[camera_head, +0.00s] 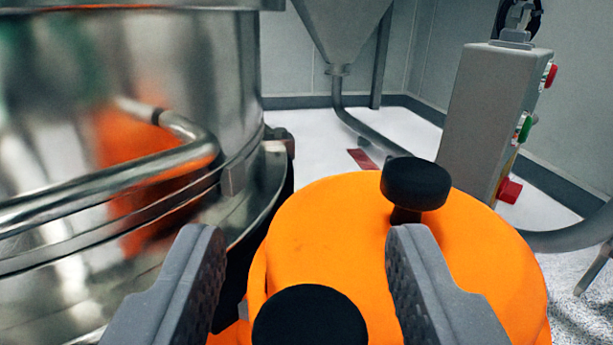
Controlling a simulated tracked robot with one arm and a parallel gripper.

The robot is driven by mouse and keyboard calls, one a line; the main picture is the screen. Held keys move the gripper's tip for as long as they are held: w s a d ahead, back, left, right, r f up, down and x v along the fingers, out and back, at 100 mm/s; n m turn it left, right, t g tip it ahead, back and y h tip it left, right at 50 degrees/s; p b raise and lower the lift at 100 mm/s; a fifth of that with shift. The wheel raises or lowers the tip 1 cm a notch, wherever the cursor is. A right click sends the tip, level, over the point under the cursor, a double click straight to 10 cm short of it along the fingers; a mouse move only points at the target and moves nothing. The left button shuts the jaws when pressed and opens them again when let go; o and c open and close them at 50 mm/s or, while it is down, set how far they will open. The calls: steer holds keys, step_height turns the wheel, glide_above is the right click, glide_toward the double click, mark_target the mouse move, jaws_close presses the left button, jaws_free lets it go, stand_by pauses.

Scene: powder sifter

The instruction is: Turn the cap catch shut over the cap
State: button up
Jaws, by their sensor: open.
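My gripper (308,235) is open, with its two grey ridged fingers apart at the bottom of the view and nothing held between them. The large shiny steel drum of the sifter (225,75) fills the left side, with a bent tube handle (150,160) across it. I cannot make out the cap or the cap catch for certain. An orange rounded body with two black round tops lies below and beyond the fingers; it looks like part of my own body.
A grey control box (465,120) with red and green buttons stands at the right. A steel hopper (345,25) with a hose below is at the back. A thick grey pipe (575,238) runs at the right edge.

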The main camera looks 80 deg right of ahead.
steer(key=shift+w+d, duration=0.1)
steer(key=shift+d, duration=0.65)
steer(key=shift+c, duration=0.4)
jaws_close()
